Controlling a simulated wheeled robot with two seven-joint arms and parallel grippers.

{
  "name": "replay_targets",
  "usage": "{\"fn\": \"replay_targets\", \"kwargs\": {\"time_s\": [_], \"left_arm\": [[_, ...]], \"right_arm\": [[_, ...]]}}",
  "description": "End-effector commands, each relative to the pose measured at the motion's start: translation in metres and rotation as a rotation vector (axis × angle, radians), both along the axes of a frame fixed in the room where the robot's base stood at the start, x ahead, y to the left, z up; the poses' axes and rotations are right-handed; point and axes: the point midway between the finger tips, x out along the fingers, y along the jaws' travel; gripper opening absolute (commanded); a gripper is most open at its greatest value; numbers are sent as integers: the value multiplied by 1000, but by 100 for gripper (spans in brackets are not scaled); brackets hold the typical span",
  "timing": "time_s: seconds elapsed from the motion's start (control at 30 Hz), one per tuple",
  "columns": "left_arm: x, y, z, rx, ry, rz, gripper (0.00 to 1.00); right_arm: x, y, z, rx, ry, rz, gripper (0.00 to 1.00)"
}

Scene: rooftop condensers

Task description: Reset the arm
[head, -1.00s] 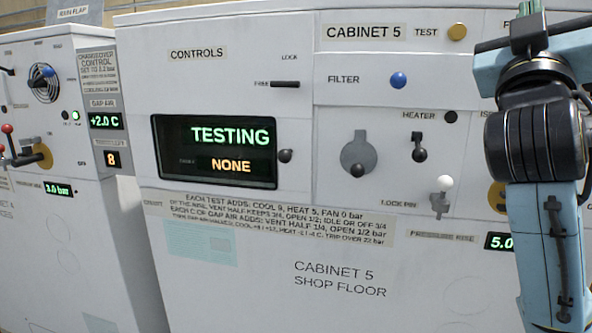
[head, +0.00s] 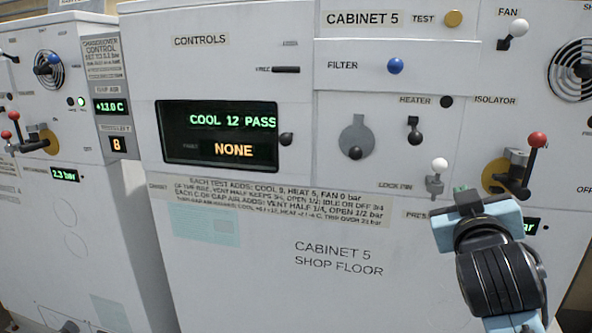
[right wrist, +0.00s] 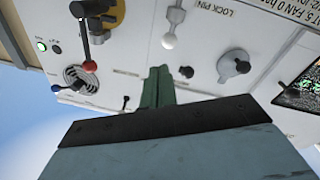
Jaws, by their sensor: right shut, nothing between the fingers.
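My right arm (head: 490,270) comes in at the lower right of the head view, in front of cabinet 5 (head: 400,285). Its gripper (head: 462,192) is at the top of the visible arm, just below the white-knobbed lock pin (head: 438,168) in the picture. In the right wrist view the green fingers (right wrist: 158,88) are together with nothing held. They point toward the panel; contact cannot be told. My left gripper is not in view.
The red-knobbed isolator lever (head: 532,150), heater switch (head: 414,130) and fan switch (head: 515,32) stick out from the panel. The display (head: 218,135) reads "COOL 12 PASS" and "NONE". Another cabinet (head: 60,220) stands at left.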

Motion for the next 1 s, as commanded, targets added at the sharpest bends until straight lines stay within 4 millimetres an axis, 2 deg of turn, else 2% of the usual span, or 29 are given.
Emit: {"fn": "replay_targets", "kwargs": {"time_s": [0.03, 0.2, 0.37, 0.5, 0.6, 0.7, 0.93, 1.0], "left_arm": [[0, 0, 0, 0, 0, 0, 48], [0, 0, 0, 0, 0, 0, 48], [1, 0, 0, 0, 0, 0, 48], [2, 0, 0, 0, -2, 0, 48], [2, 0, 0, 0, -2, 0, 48], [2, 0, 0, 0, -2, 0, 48], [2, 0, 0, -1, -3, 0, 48], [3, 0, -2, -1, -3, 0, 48]], "right_arm": [[-6, 2, -34, 27, 79, 14, 0], [-36, 11, -133, 112, 328, 55, 0], [-82, 20, -216, 193, 560, 84, 0], [-136, 29, -277, 265, 761, 104, 0], [-177, 36, -312, 315, 894, 116, 0], [-214, 42, -337, 359, 1005, 124, 0], [-290, 53, -372, 443, 1217, 134, 0], [-302, 56, -384, 457, 1257, 135, 0]]}}
